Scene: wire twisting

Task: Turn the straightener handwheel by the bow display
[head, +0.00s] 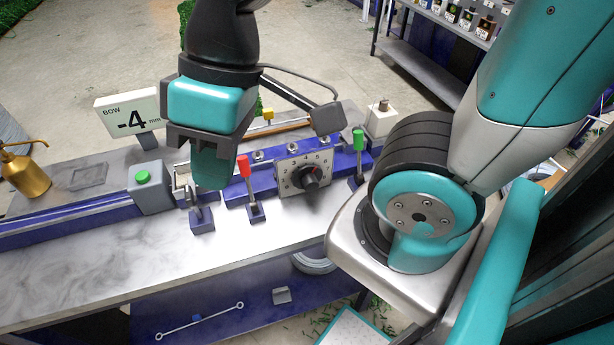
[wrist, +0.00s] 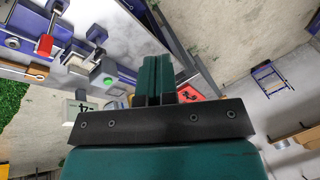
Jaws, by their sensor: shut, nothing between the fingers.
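The bow display (head: 128,114) is a white sign at the left in the head view, reading -4 mm. It shows in part, upside down, in the wrist view (wrist: 82,106). A black knob (head: 312,176) sits on a white numbered plate on the blue machine; I cannot tell if it is the handwheel. A grey ring (head: 314,263) shows at the bench's front side, partly cut off by the bench edge. My gripper (head: 209,176) points down over the machine, left of the red lever and apart from the knob. Its teal fingers (wrist: 158,80) are shut and empty.
A red lever (head: 243,167) and a green lever (head: 358,142) stand up from the machine. A green button (head: 142,176) sits on a grey box at the left. A brass dispenser (head: 25,172) stands at far left. The grey bench top (head: 140,260) in front is clear.

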